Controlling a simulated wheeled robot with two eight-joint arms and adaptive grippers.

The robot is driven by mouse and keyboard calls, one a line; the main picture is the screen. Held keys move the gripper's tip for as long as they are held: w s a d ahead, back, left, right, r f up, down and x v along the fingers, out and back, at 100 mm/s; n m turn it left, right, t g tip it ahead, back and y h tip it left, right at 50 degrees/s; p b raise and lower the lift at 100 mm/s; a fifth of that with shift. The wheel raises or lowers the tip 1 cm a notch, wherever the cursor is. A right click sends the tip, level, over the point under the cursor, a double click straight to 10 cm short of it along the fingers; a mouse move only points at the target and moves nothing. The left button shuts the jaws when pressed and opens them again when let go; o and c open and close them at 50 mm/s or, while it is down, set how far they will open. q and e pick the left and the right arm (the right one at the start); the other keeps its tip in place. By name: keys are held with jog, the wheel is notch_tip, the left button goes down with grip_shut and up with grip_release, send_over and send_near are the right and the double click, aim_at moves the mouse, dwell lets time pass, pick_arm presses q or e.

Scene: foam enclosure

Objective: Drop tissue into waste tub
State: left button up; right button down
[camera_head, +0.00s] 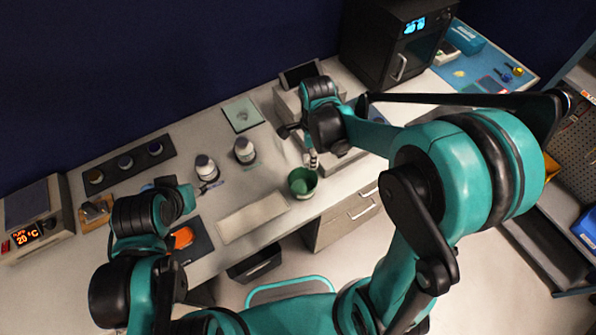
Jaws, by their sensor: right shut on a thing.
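The waste tub (301,193) is a small green round tub standing near the front edge of the bench. My right gripper (312,158) is just above and behind the tub's rim, pointing down. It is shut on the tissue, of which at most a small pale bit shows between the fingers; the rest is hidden. My left arm is at the left over the bench, and its gripper (168,183) is partly hidden by its own wrist, so its jaws cannot be made out.
A pale flat tray (252,217) lies at the front edge. A dark rack with several caps (124,163) and a heater with a 20 °C display (38,232) are at left. A black oven (390,45) stands behind.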

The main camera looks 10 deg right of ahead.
jog(key=shift+s+a+f+b, duration=0.2)
jog(key=shift+a+f+b, duration=0.05)
jog(key=shift+f+b, duration=0.2)
notch_tip(320, 180, down, 5)
jog(key=b, duration=0.3)
jog(key=shift+r, duration=0.1)
jog(key=c, duration=1.1)
grip_release()
jog(key=shift+r, duration=0.1)
notch_tip(320, 180, up, 12)
jog(key=shift+f, duration=0.1)
